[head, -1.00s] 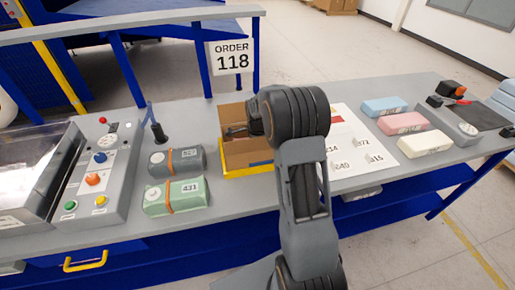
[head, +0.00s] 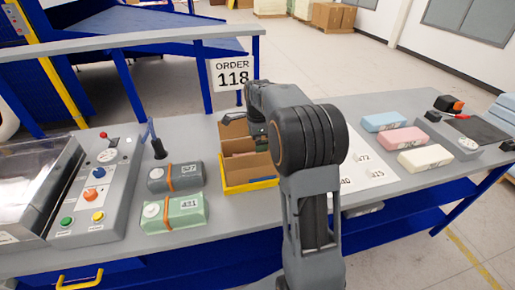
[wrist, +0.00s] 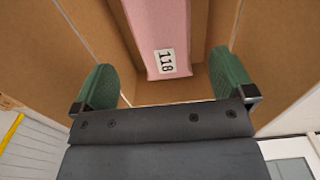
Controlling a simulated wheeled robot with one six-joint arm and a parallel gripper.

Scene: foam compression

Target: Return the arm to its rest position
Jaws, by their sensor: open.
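My gripper (wrist: 165,82) is open, with its two green finger pads spread wide and nothing between them. In the wrist view a pink block (wrist: 166,60) with the label 118 lies in a cardboard box (wrist: 215,40), beyond the fingertips and apart from them. In the head view my arm (head: 310,140) rises in the middle and bends over the back of the box (head: 262,168), which has a yellow front edge. My fingertips are hard to make out there, and the arm hides the box's right side.
A control panel (head: 98,185) stands at left beside grey (head: 176,177) and green (head: 175,213) strapped packs. At right, blue (head: 384,121), pink (head: 405,138) and cream (head: 425,158) blocks lie by a white sheet (head: 358,178). An order 118 sign (head: 232,75) hangs behind.

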